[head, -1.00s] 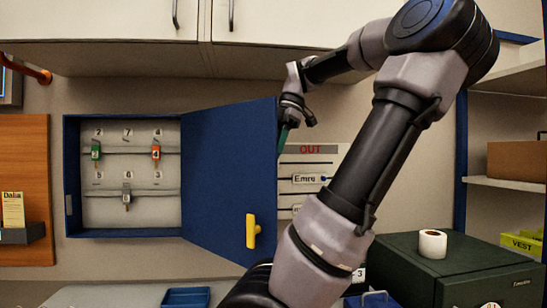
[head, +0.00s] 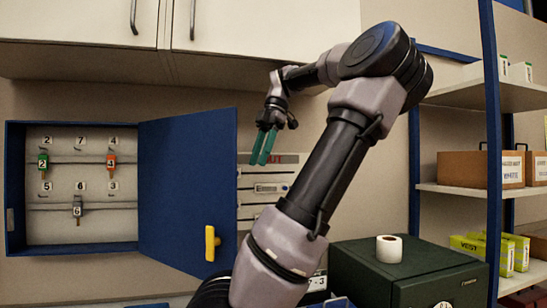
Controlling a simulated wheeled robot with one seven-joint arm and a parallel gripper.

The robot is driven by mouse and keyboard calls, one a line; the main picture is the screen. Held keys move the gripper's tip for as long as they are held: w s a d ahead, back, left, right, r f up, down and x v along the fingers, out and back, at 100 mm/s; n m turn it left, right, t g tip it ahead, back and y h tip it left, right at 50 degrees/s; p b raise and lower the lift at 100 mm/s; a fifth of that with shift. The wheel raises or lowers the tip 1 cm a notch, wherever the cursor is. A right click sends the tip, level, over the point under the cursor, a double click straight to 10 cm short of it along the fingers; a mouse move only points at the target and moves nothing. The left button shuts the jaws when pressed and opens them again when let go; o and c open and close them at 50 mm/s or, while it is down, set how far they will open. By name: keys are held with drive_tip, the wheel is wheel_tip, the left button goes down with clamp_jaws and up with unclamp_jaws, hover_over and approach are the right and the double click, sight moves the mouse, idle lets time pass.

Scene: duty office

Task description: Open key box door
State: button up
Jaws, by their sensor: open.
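The blue key box (head: 70,246) hangs on the wall at the left of the head view. Its blue door (head: 188,180) stands wide open, swung out to the right. A yellow handle (head: 211,243) sits low near the door's free edge. My gripper (head: 263,148), with green fingers, is open and empty. It is to the right of the door's upper free edge, apart from the handle.
White cabinets (head: 265,30) hang above. A dark green safe (head: 400,272) with a white roll (head: 389,248) on top stands at the lower right. Shelves with cardboard boxes (head: 480,168) are at the right. A board (head: 258,200) is partly hidden behind the arm.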

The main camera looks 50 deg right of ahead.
drive_tip(key=d, duration=0.2)
drive_tip(key=s+d, duration=0.1)
drive_tip(key=d, duration=0.2)
drive_tip(key=shift+s, duration=0.1)
idle(0.5)
